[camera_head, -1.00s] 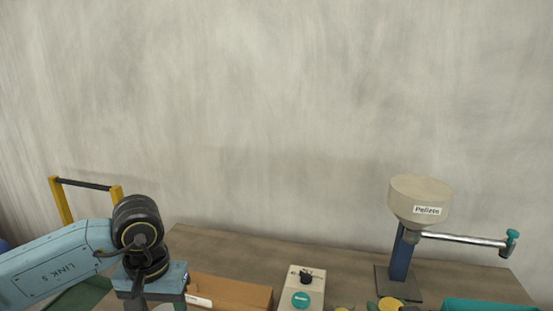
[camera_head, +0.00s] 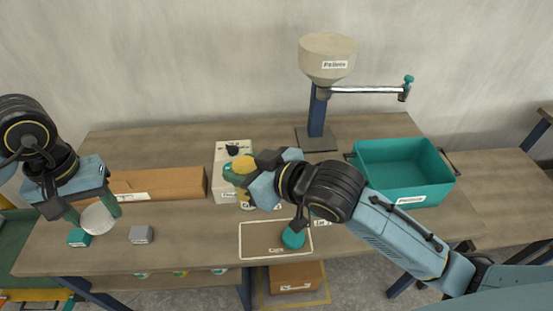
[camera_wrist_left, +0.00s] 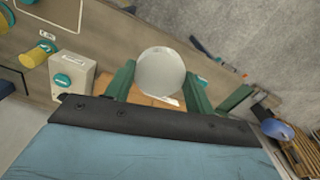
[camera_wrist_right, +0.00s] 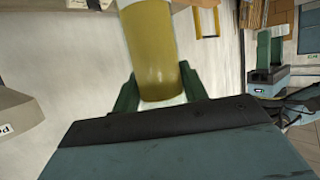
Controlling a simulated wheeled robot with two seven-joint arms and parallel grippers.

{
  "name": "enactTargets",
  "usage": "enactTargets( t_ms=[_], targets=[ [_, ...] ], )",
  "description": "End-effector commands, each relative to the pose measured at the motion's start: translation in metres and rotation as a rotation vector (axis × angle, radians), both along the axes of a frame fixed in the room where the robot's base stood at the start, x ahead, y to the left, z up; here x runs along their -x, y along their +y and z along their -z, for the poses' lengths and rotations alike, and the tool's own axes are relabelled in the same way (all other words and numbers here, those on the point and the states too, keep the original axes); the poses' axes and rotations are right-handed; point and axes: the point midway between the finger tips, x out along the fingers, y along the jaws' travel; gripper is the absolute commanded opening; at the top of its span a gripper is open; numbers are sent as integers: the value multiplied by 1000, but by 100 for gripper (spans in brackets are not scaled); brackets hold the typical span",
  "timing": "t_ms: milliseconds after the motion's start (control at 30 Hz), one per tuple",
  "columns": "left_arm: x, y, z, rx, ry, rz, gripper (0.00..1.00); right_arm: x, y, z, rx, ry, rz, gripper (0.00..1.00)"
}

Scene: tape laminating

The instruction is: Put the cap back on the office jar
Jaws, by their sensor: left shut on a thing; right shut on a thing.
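My left gripper (camera_head: 95,208) is at the left of the table, shut on a round white object (camera_head: 98,221). In the left wrist view that object (camera_wrist_left: 160,71) shows a smooth pale disc face between the fingers; I cannot tell if it is a cap or a jar. My right gripper (camera_head: 240,176) is near the pale box, shut on a yellow cylinder (camera_wrist_right: 150,50) with a pale end between the fingers. In the head view the yellow cylinder (camera_head: 243,164) is partly hidden by the gripper. I cannot read an office label.
A pale box (camera_head: 223,187) with a black knob stands behind my right gripper. An orange-brown box (camera_head: 165,184) is left of it. A pellet hopper (camera_head: 327,58) and a teal bin (camera_head: 400,172) stand right. Small teal (camera_head: 78,238) and grey (camera_head: 141,234) pieces lie front left.

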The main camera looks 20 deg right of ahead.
Motion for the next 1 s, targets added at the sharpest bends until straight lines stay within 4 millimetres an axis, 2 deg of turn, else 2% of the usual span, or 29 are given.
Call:
enactTargets(
  t_ms=[100, 200, 667, 767, 833, 1000],
  targets=[
    [0, 0, 0, 0, 0, 0, 33, -1, 15, -2, 0, -4, -71, 2],
    [0, 0, 0, 0, 0, 0, 33, -1, 22, -2, 1, -3, -103, 2],
    [-2, -5, -2, 1, -1, -4, 33, 0, 24, -2, 0, 0, -113, 2],
    [-7, -20, -9, 1, -2, -17, 33, 0, 24, -2, -1, -1, -113, 2],
    [-12, -38, -17, 1, -5, -35, 33, 0, 24, -2, -1, -1, -113, 2],
    [-23, -96, -46, 1, -6, -97, 33, 0, 24, -2, -1, -2, -113, 2]
  ],
)
